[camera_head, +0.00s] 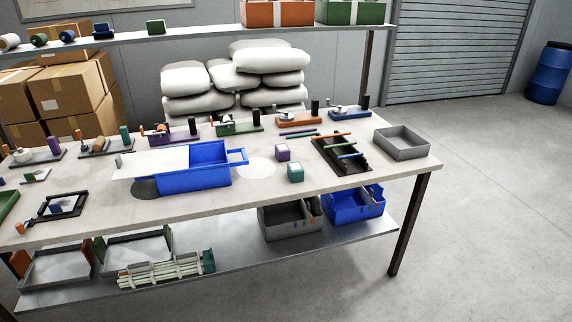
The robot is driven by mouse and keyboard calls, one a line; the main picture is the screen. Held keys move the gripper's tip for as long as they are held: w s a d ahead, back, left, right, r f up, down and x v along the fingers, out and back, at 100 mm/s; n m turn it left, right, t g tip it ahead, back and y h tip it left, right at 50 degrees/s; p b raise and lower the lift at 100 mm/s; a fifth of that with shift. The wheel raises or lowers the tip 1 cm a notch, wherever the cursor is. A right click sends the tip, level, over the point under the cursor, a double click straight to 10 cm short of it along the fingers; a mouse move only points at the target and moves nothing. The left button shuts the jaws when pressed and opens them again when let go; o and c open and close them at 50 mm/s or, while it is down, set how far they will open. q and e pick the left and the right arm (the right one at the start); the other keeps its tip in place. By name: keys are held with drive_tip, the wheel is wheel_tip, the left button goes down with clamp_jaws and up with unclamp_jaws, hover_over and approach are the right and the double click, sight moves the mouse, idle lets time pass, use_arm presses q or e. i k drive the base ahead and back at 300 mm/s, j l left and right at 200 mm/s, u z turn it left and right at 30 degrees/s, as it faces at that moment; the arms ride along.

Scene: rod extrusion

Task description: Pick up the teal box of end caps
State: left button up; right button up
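A small teal box (295,172) with a pale patch on its top sits on the table top, right of the middle and close to the front edge. A similar small purple box (282,152) stands just behind it and a little to its left; the two look apart. Neither of my grippers shows in the head view. Nothing covers the teal box.
A blue bin (195,178) with a pale lid board stands left of the boxes. A black rack (338,154) with coloured rods lies to their right, and an empty grey tray (401,142) stands at the right end. Table front (330,192) is clear.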

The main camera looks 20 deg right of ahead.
sight(295, 170)
drive_tip(key=i+z, duration=0.75)
drive_tip(key=i+j+z, duration=0.25)
drive_tip(key=i+z, duration=0.15)
drive_tip(key=i, duration=0.1)
